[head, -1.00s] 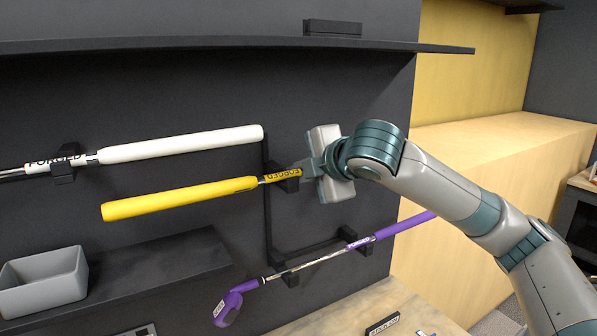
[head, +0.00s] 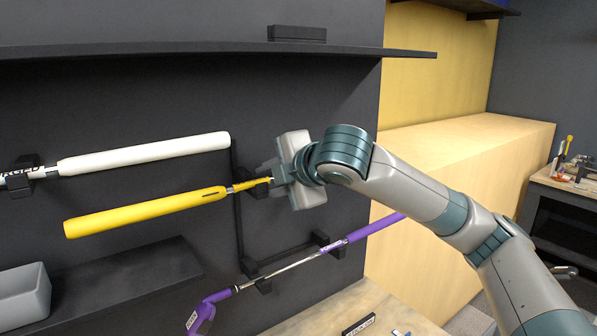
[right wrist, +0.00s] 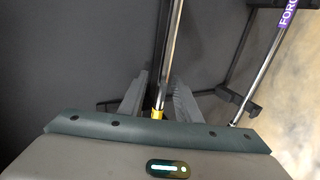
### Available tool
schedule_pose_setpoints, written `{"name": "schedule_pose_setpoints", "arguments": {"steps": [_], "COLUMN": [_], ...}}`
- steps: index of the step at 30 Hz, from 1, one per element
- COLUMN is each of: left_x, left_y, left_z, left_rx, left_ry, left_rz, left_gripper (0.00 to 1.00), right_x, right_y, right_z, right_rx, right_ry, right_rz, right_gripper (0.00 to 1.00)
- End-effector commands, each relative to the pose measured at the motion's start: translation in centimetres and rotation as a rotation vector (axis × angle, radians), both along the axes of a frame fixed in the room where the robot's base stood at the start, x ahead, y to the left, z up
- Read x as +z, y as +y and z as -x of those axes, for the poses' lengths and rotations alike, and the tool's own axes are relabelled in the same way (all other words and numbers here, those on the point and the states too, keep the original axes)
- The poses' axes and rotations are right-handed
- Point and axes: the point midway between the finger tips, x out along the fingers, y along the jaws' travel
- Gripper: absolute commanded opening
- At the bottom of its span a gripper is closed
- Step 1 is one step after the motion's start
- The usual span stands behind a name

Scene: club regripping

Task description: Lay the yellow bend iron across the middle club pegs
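The yellow bend iron (head: 148,212) runs across the black wall in the head view, tilted up to the right, grip end at left. A dark peg (head: 252,190) shows just below its shaft; I cannot tell whether it bears on it. Its clubhead is hidden behind my right arm. My right gripper (head: 270,174) is at the shaft beside the grip. In the right wrist view the steel shaft (right wrist: 173,35) passes between its parted fingers (right wrist: 160,97), with gaps on both sides. My left gripper is not in view.
A white-gripped club (head: 145,155) hangs above left. A purple club (head: 290,268) lies on pegs below. A dark shelf (head: 200,48) runs above, with a lower shelf (head: 120,280) and grey bin (head: 22,295) at lower left. A wooden counter (head: 450,155) stands right.

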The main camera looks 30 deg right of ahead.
Motion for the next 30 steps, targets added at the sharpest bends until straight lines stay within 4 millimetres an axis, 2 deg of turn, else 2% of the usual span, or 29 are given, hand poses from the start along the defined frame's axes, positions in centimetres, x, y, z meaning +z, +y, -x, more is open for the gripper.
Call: {"name": "schedule_pose_setpoints", "arguments": {"steps": [8,24,30], "left_x": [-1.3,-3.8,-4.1], "left_y": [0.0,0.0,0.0], "left_z": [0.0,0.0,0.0], "left_rx": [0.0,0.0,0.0], "left_ry": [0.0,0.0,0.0], "left_rz": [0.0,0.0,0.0], "left_gripper": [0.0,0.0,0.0], "right_x": [1.6,6.3,7.3], "right_y": [-0.6,-1.9,-2.1], "right_z": [3.3,12.6,14.4], "right_rx": [0.0,0.0,0.0], "right_ry": [-0.006,-0.007,-0.005], "right_rz": [0.0,0.0,0.001], "right_gripper": [0.3,0.3,0.3]}}
